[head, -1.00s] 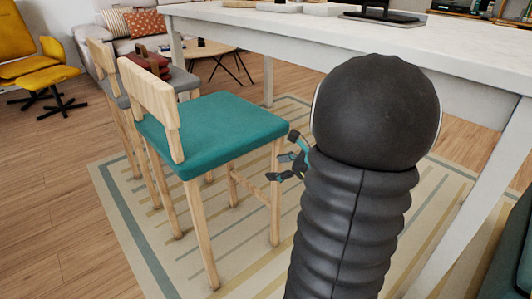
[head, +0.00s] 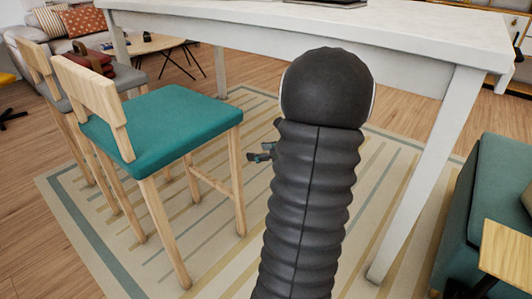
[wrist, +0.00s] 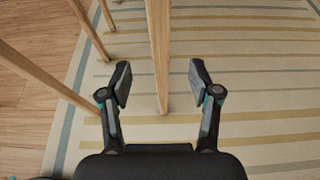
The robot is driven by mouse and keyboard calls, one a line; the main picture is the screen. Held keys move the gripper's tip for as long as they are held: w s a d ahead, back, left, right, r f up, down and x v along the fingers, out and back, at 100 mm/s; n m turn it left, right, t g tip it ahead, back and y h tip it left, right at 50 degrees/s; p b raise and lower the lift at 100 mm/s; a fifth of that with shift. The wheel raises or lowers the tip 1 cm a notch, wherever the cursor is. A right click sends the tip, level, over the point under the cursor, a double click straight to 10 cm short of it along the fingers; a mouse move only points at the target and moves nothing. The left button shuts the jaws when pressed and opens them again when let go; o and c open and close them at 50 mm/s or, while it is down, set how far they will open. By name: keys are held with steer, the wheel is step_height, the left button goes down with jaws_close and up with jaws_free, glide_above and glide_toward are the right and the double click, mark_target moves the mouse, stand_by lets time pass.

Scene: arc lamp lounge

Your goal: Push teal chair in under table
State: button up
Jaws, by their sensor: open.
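The teal chair (head: 165,124) has a teal seat, a pale wooden back and wooden legs. It stands on the striped rug, left of my arm in the head view. The white table (head: 290,28) is behind and to the right of it; the chair's seat is outside the table's near edge. My gripper (head: 262,152) is small and partly hidden behind my arm, just right of a chair leg. In the wrist view my gripper (wrist: 158,85) is open and empty, with a wooden chair leg (wrist: 159,50) between and beyond its fingertips. I cannot tell whether it touches.
A second, grey-seated chair (head: 127,77) stands beyond the teal one. A table leg (head: 425,175) and a teal armchair (head: 500,185) with a wooden piece are at right. The striped rug (head: 190,230) is clear in front.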

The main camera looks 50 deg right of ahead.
mark_target(238, 151)
steer(key=b+x, duration=0.1)
steer(key=x, duration=1)
steer(key=shift+w, duration=0.1)
jaws_close()
